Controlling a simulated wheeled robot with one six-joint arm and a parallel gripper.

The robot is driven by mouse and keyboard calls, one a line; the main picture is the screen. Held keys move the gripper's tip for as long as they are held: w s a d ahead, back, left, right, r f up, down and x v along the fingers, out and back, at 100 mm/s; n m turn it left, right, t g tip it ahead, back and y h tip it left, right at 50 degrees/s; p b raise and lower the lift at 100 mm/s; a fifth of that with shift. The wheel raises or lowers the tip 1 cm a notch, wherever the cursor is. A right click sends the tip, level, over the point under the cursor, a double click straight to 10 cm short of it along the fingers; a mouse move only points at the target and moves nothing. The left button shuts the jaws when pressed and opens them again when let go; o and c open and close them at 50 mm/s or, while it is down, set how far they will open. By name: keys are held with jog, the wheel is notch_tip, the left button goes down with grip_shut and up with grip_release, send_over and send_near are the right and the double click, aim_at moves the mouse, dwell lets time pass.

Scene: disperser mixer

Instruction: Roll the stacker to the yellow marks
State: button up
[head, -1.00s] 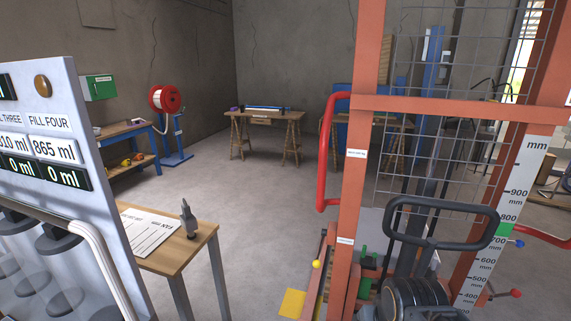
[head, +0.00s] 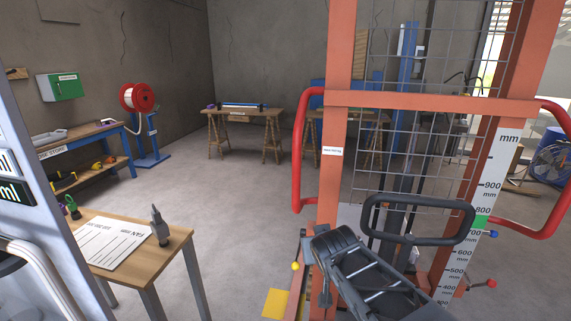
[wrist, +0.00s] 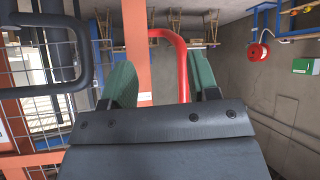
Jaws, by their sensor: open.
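The stacker (head: 340,180) is a tall orange-red frame with a wire mesh guard, standing right of centre in the head view. It has a black loop handle (head: 372,218) and red side handles; the left one (head: 298,150) also shows in the wrist view (wrist: 183,60). A yellow mark (head: 277,303) lies on the floor beside the stacker's lower left. My gripper (wrist: 160,82) has two green fingers spread apart. The red side handle shows between and beyond them in the picture; I see no grip on it, and the depth gap is unclear.
A wooden table (head: 133,250) with a paper sheet stands at the left front, beside a panel with readouts. A blue workbench (head: 105,140), a red reel (head: 136,97) and a trestle table (head: 245,112) stand behind. The floor between is open.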

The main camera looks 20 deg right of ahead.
jog(key=w+d+r+t, duration=0.3)
jog(key=w+r+t, duration=0.1)
jog(key=w+r, duration=0.2)
jog(key=n+t+y, duration=0.3)
jog(key=t+y, duration=0.1)
send_near(294, 162)
jog(key=w, duration=0.4)
jog(key=w+f, duration=0.1)
jog(key=w, duration=0.7)
jog(key=shift+w+d+f, duration=0.2)
jog(key=shift+w+f, duration=0.05)
jog(key=shift+w, duration=0.1)
jog(key=shift+c, duration=0.4)
grip_shut()
